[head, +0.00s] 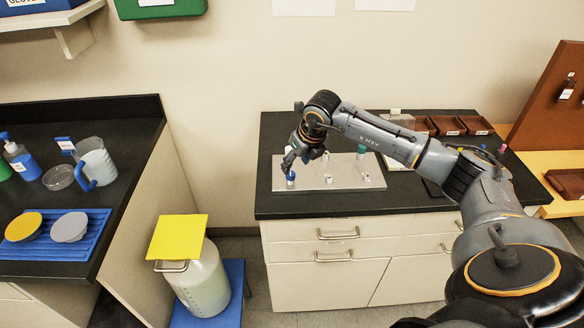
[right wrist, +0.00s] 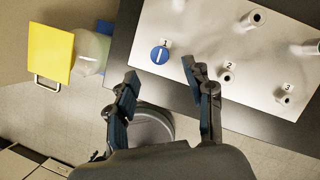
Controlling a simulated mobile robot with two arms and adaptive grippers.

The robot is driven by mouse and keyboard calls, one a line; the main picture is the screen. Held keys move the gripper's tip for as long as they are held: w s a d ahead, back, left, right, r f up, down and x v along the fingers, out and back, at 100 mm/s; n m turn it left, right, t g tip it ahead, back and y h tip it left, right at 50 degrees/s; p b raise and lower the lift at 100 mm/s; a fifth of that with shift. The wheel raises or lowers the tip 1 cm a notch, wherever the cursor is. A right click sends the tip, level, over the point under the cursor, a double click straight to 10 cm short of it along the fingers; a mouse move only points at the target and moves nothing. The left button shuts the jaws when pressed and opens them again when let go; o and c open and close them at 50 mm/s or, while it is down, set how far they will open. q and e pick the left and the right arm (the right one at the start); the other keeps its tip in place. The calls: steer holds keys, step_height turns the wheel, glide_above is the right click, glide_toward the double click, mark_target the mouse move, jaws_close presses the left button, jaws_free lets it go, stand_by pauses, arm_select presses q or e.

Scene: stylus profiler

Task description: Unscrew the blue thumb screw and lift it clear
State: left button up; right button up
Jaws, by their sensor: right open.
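The blue thumb screw (head: 290,176) sits at the left end of a pale metal plate (head: 350,172) on the dark counter. In the right wrist view the blue thumb screw (right wrist: 159,55) is a round blue head with a white line, beside the label 1. My right gripper (head: 289,162) is pointed down just above it. In the right wrist view my right gripper (right wrist: 160,72) is open, with one finger on each side of the screw's line and the screw near the fingertips. Contact cannot be told. My left gripper is not in view.
The plate (right wrist: 205,35) also bears several grey posts, with labels 2 and 3 beside two of them. A teal-topped piece (head: 361,150) stands at its back. Brown trays (head: 447,125) lie at the right back. A carboy (head: 203,285) under a yellow panel (head: 178,237) stands left of the counter.

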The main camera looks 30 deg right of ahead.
mark_target(291, 174)
steer(key=p+x, duration=0.1)
steer(key=x, duration=0.5)
steer(key=shift+w+f, duration=0.1)
steer(key=shift+f, duration=0.1)
